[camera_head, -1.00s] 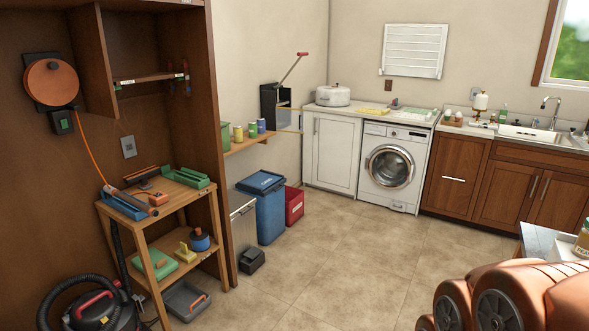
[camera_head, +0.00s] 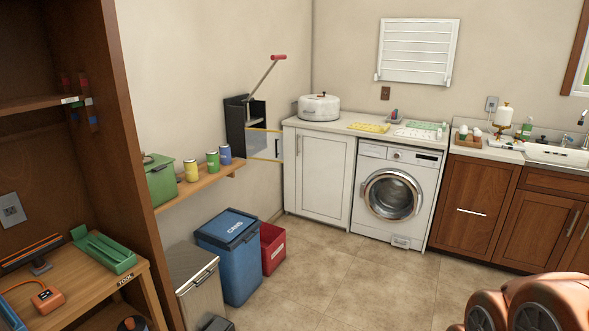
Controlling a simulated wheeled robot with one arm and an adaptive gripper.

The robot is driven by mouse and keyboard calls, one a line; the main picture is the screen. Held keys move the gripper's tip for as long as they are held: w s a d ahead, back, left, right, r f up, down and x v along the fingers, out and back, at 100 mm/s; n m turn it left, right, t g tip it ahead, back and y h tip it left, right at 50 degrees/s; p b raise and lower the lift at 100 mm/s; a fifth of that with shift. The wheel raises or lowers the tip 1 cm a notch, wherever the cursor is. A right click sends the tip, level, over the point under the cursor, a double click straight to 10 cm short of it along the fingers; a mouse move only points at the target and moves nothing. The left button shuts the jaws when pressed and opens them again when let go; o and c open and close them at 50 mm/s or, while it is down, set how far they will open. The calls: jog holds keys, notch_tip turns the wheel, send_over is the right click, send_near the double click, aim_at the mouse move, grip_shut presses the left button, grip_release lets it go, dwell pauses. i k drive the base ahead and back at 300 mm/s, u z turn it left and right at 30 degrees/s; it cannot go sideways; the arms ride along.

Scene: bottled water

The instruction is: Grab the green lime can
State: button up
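Three small cans stand in a row on a wooden wall shelf (camera_head: 205,187) at the left. The green can (camera_head: 213,161) is in the middle. A yellow can (camera_head: 191,171) stands on its left and a blue can (camera_head: 225,154) on its right. Labels on the cans are too small to read. Part of my own orange arm shows at the bottom right. My gripper is not in view.
A green box (camera_head: 161,180) sits at the shelf's near end. Below stand a metal bin (camera_head: 193,280), a blue bin (camera_head: 230,262) and a red bin (camera_head: 272,248). A black can crusher (camera_head: 240,125) is on the wall beyond. The tiled floor (camera_head: 340,275) in the middle is clear.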

aim_at(212, 163)
jog(key=u, duration=0.35)
jog(key=i, duration=2)
jog(key=u, duration=1.3)
jog(key=i, duration=1.25)
jog(key=u, duration=0.6)
